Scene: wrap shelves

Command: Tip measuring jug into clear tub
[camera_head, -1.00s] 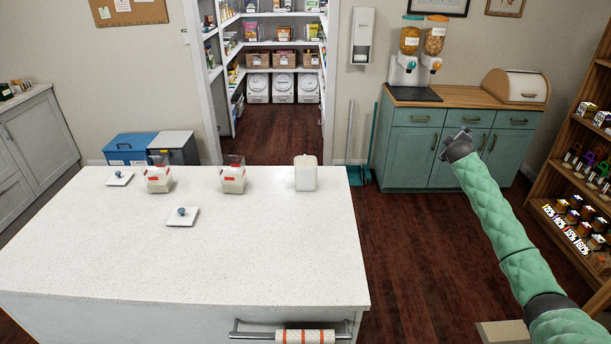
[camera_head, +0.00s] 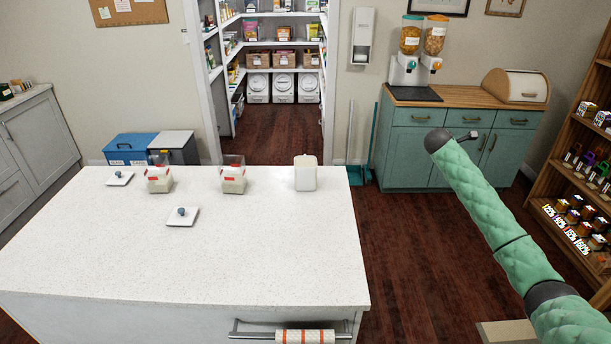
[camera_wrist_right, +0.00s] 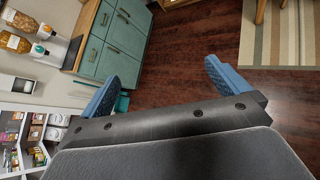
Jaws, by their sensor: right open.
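Two clear tubs with red markings and pale contents stand at the far side of the white island, the left tub (camera_head: 159,181) and the right tub (camera_head: 233,181). A plain white upright vessel (camera_head: 305,174) stands to their right, near the far right corner; I cannot tell whether it is the measuring jug. My right gripper (camera_wrist_right: 162,84) is open and empty in the right wrist view, above the floor. In the head view its arm reaches out right of the island, well apart from the vessels, with the jaws mostly hidden. My left gripper is not in view.
A towel (camera_head: 305,337) hangs on the front rail. A teal cabinet (camera_head: 405,150) stands behind my right arm.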

